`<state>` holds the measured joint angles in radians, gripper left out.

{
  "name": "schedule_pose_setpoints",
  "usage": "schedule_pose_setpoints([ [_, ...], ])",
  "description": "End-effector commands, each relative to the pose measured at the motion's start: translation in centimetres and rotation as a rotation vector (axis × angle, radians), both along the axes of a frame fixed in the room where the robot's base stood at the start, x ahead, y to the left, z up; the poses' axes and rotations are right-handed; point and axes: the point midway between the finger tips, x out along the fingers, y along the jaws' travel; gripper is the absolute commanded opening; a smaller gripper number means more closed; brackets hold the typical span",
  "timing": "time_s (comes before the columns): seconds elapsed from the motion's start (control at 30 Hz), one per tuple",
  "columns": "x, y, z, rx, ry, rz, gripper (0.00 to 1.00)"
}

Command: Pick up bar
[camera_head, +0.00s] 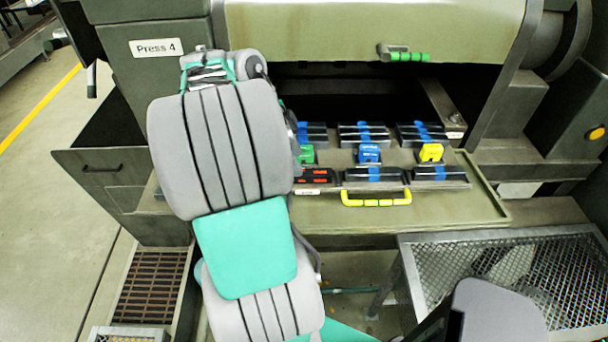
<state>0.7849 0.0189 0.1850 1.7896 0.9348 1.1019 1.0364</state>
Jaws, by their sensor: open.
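Several dark bars with blue bands lie in rows on a pull-out tray (480,205) in the press opening. Front-row bars include a middle one (358,175) and a right one (425,174). A front-left bar (312,175) has red marks, and its left end is hidden by my arm. Behind them are a back-middle bar (352,138) and a back-right bar (412,138). The picture does not show which one is the task's bar. My grey and teal arm covers the tray's left side. I cannot make out my gripper's fingers.
Green (307,154), blue (369,153) and yellow (431,152) blocks stand between the bar rows. A yellow handle (376,199) is on the tray's front. The green-handled press cover (330,25) hangs above. A mesh-topped stand (555,275) is at lower right. Open floor lies left.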

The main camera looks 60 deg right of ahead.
Motion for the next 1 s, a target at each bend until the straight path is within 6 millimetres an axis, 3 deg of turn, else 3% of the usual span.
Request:
schedule_pose_setpoints([
  [0.23,-1.6,-0.5,-3.7,0.001,0.001,0.001,0.51],
  [0.5,-1.6,-0.6,-4.2,0.0,-0.001,0.004,0.5],
  [1.0,-1.6,-0.6,-4.2,0.0,-0.001,0.006,0.09],
])
